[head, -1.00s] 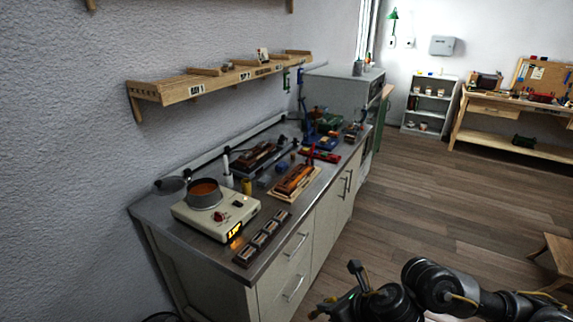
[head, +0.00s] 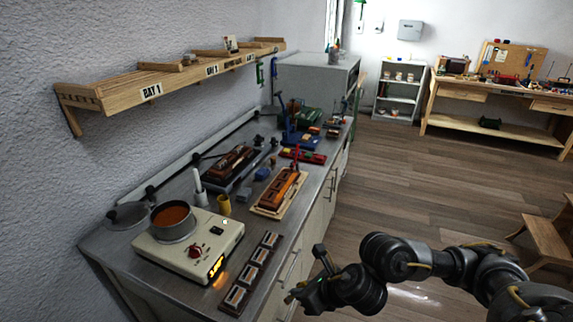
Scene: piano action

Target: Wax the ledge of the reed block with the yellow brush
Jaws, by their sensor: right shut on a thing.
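An orange-brown wooden block, which looks like the reed block (head: 281,187), lies on a pale wooden board (head: 263,211) on the counter. A pot of orange-brown liquid (head: 173,217) stands on a cream hot plate (head: 200,262) to its left. My right gripper (head: 296,296) is low in the picture, beside the counter's front edge and apart from the block. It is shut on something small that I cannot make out. I cannot pick out the yellow brush for certain. My left gripper is out of view.
A row of small dark framed pieces (head: 248,273) lies along the counter's front edge. A yellow cup (head: 224,205) and white cylinders (head: 200,193) stand behind. A dark long block (head: 232,163) lies further back. A wall shelf (head: 165,82) hangs above. The wooden floor (head: 430,190) to the right is open.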

